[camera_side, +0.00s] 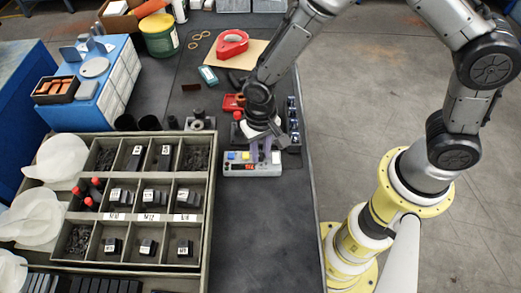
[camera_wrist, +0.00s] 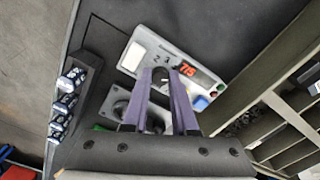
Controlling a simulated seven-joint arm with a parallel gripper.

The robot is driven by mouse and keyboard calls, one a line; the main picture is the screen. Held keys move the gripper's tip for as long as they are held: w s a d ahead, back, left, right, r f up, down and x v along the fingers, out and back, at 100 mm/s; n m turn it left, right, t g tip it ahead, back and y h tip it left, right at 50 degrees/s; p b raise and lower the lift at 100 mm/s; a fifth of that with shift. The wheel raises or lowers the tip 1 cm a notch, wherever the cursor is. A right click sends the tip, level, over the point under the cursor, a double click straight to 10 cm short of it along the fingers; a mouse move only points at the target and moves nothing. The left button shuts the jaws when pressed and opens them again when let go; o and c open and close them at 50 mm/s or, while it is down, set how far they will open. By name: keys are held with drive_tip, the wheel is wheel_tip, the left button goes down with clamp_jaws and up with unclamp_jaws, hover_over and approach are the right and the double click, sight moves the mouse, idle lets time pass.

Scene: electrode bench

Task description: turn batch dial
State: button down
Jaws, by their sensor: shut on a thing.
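The batch dial (camera_wrist: 160,75) is a small dark knob on a pale grey control box (camera_wrist: 178,52), with printed numerals beside it. My gripper (camera_wrist: 160,80) has its two purple fingers on either side of the dial, shut on it. The fingers hide part of the knob, and I cannot read its pointer. In the side view my gripper (camera_side: 264,153) reaches down onto the control box (camera_side: 238,170) at the bench's right side.
The box has a blue button (camera_wrist: 201,103) and a green button (camera_wrist: 220,88). A compartment tray (camera_side: 140,265) stands left of it. A row of dark cells (camera_side: 293,120) lies behind to the right. Bare bench (camera_side: 262,235) lies in front.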

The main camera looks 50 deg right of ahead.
sight(260, 155)
drive_tip(key=shift+w+r+m, duration=0.1)
drive_tip(key=shift+r+m, duration=0.05)
drive_tip(key=shift+m, duration=0.95)
drive_tip(key=c, duration=1)
unclamp_jaws()
wheel_tip(260, 155, up, 14)
drive_tip(key=shift+f, duration=0.1)
